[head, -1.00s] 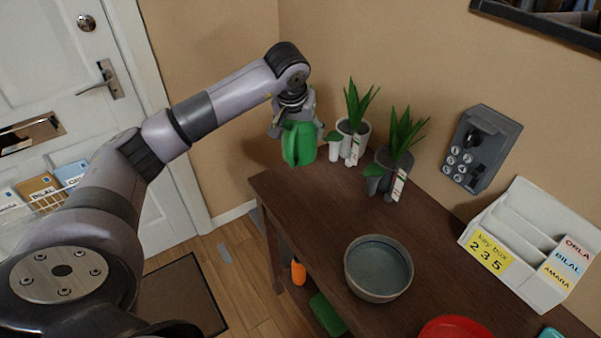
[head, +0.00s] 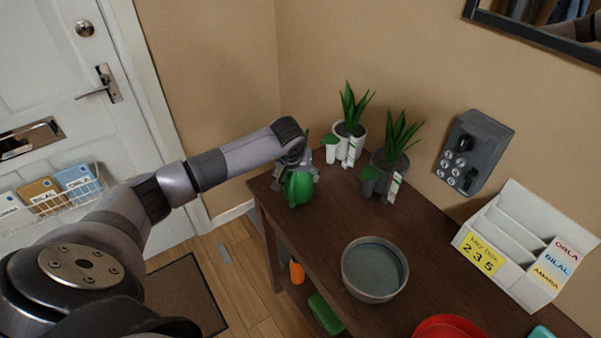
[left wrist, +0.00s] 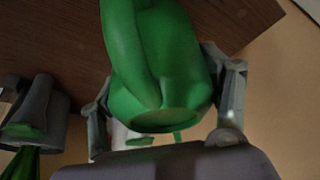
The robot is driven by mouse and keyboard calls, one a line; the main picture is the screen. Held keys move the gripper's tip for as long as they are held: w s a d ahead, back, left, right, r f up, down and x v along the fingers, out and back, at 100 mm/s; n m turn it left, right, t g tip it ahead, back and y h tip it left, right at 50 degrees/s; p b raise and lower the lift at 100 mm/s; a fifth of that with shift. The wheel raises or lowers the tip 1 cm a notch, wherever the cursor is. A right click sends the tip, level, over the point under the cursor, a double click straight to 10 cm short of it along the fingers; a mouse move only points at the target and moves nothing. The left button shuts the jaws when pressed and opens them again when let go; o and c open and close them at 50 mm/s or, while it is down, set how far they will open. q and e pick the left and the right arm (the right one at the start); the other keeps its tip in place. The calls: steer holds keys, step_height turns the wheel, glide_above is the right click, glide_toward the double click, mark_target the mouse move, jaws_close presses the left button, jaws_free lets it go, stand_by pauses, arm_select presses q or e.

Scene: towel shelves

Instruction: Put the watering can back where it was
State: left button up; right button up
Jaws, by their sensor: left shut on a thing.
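The green watering can (head: 300,188) is at the far left corner of the dark wooden table (head: 330,222) in the head view. My left gripper (head: 297,170) is shut on it from above. The can looks upright and at or very close to the tabletop; I cannot tell whether it touches. In the left wrist view the can (left wrist: 155,70) fills the middle, with my gripper's fingers on both sides of it. My right gripper is in neither view.
Two potted plants, one in a white pot (head: 349,140) and one in a grey pot (head: 383,175), stand to the right of the can. A grey bowl (head: 374,285), a red dish (head: 450,328) and a white letter rack (head: 512,240) are nearer. Tabletop between can and bowl is clear.

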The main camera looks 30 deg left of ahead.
arm_select(q)
steer(key=o, duration=1.2)
steer(key=shift+f, duration=0.15)
steer(key=o, duration=0.5)
steer(key=shift+c, duration=0.2)
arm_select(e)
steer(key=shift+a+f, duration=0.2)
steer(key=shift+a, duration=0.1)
arm_select(q)
steer(key=shift+r, duration=0.25)
steer(key=shift+s+r, duration=0.1)
steer(key=shift+r, duration=0.2)
steer(key=b+v, duration=0.2)
steer(key=v, duration=0.9)
steer(key=shift+s+d+r+b, duration=0.1)
steer(key=shift+s+d+b, duration=0.1)
steer(key=shift+b, duration=0.1)
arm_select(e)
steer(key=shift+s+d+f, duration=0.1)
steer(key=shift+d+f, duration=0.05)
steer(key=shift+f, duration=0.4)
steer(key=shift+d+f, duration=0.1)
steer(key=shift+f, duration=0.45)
